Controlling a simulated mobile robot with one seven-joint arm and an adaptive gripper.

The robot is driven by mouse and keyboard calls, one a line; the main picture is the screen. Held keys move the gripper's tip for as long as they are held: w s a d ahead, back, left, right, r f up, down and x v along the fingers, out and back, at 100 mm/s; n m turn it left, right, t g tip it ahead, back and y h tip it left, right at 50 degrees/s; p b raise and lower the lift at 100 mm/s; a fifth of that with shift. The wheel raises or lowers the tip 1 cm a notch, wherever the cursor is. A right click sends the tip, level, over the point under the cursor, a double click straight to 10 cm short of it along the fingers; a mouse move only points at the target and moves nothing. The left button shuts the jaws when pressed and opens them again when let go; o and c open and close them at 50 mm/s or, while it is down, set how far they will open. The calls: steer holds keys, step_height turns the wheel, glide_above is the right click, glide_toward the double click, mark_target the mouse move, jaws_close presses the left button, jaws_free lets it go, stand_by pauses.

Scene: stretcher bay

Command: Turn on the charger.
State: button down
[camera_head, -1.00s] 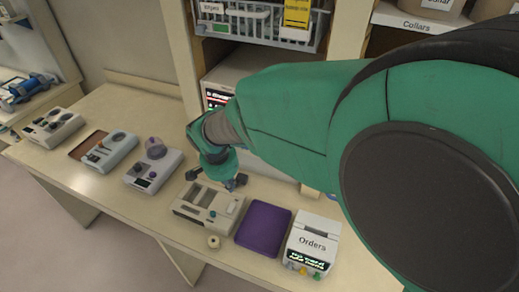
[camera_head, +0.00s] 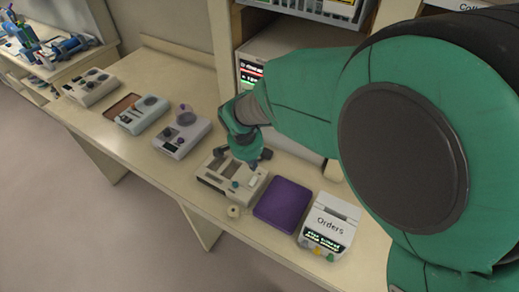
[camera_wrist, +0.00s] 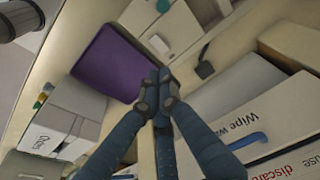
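A pale beige device (camera_head: 232,180) with a dark window, a small teal knob and a light switch-like block sits on the bench. No label shows whether it is the charger. My gripper (camera_head: 246,160) hangs over its back edge, covering part of it. In the wrist view, the blue fingers of my gripper (camera_wrist: 156,88) meet at their tips with nothing seen between them. The beige device (camera_wrist: 165,22) shows there beyond the fingertips, partly cut off by the frame edge. I cannot tell whether the fingers touch anything.
A purple pad (camera_head: 283,205) and an "Orders" printer (camera_head: 328,228) stand right of the device. Several other devices, such as one with a purple knob (camera_head: 181,136), stand left. A "Wipe" box (camera_wrist: 225,115) is near my fingers.

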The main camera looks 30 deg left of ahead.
mark_target(257, 179)
steer(key=x, duration=1)
steer(key=shift+f, duration=0.1)
steer(key=shift+w+p, duration=0.15)
steer(key=shift+p, duration=0.25)
